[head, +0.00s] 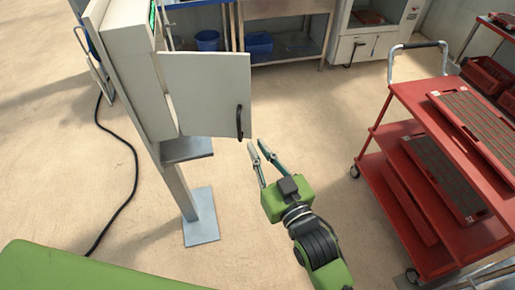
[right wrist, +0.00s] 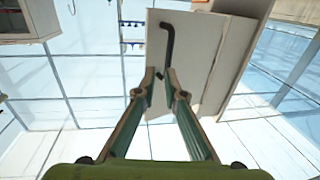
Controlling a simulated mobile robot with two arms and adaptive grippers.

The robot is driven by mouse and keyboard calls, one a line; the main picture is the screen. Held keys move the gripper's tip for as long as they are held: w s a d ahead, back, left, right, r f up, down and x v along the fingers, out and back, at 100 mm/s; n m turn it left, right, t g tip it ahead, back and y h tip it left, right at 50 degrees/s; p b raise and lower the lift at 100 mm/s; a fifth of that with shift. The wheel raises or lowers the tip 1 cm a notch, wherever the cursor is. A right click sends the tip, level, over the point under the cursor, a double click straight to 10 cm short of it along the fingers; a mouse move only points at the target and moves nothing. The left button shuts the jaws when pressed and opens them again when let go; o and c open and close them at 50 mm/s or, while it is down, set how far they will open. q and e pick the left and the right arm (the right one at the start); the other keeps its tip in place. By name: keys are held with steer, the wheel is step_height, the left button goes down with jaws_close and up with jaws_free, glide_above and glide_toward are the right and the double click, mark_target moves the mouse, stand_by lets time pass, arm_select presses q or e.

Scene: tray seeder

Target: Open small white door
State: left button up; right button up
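The small white door (head: 203,92) hangs on the white cabinet (head: 128,55) on a post. It stands ajar, with a gap between it and the cabinet. Its black handle (head: 239,122) is near the free edge. My right gripper (head: 257,145) is just below and right of the handle, its two fingers apart and empty. In the right wrist view the door (right wrist: 187,55) is ahead. The handle (right wrist: 168,45) reaches down toward the gap between the fingertips (right wrist: 160,74); I cannot tell whether they touch it. My left gripper is not in view.
A red cart (head: 400,100) with trays stands at the right. A metal bench (head: 285,10) with blue bins is at the back. A black cable (head: 128,190) lies on the floor at left. The floor between the door and the cart is clear.

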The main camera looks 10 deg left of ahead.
steer(key=shift+s+f+n, duration=0.15)
steer(key=shift+s+n, duration=0.05)
steer(key=shift+n, duration=0.2)
jaws_close()
steer(key=s+d+n+g+y+b, duration=0.15)
steer(key=s+n+b, duration=0.45)
steer(key=n, duration=1.2)
steer(key=d+p+x, duration=0.1)
steer(key=p+x, duration=0.6)
steer(key=x, duration=0.4)
steer(key=shift+w, duration=0.45)
steer(key=shift+a, duration=0.15)
